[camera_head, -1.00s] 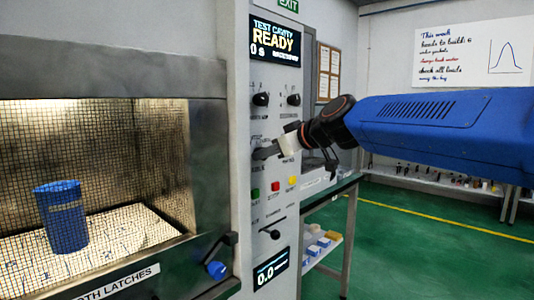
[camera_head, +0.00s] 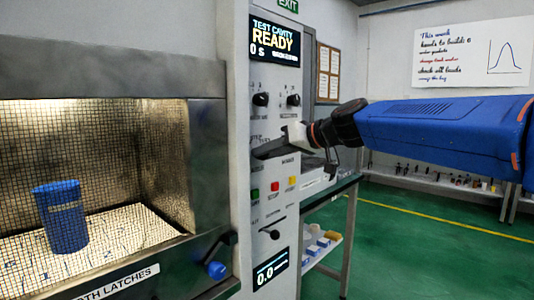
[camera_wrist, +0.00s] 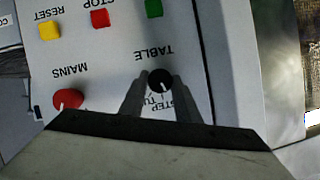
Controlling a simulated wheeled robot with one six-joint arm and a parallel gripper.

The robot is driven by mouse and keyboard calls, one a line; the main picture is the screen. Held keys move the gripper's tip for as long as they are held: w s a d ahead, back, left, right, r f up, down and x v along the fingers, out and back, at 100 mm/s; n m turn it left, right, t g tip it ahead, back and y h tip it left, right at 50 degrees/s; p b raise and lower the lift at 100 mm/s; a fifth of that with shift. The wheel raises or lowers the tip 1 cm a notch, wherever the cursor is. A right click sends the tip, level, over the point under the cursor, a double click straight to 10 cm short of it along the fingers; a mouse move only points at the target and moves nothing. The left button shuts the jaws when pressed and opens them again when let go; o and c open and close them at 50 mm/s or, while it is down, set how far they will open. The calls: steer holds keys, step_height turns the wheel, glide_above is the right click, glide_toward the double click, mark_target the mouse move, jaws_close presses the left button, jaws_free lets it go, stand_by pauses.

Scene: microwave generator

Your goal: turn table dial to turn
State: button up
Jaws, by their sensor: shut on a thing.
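The table dial (camera_wrist: 160,79) is a small round black knob under the label TABLE in the wrist view, where the panel appears upside down. My gripper (camera_wrist: 159,86) has one finger on each side of the dial and is shut on it. The dial's white mark points down in the picture, towards the partly covered STEP and TURN words; I cannot tell exactly which it meets. In the head view my gripper (camera_head: 268,150) reaches the panel from the right and hides the dial.
Near the dial are a red MAINS knob (camera_wrist: 68,100) and green (camera_wrist: 154,8), red (camera_wrist: 100,18) and yellow (camera_wrist: 49,30) buttons. The upper display (camera_head: 275,40) reads READY and 0 s. A blue cup (camera_head: 62,216) stands inside the mesh-fronted cavity at left.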

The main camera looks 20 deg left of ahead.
steer(key=m+g+y, duration=0.1)
steer(key=m, duration=0.2)
steer(key=m+g+y, duration=0.1)
steer(key=m, duration=0.2)
steer(key=m+g+y, duration=0.1)
steer(key=m, duration=0.2)
steer(key=shift+w+d+f+g+y, duration=0.1)
steer(key=shift+w+f+g+y, duration=0.2)
steer(key=shift+f+y, duration=0.1)
steer(key=shift+m, duration=0.3)
stand_by(0.3)
steer(key=o, duration=1)
steer(key=shift+o, duration=0.2)
steer(key=shift+d+r, duration=0.1)
steer(key=d, duration=1.7)
steer(key=shift+d+r, duration=0.15)
steer(key=shift+r, duration=0.3)
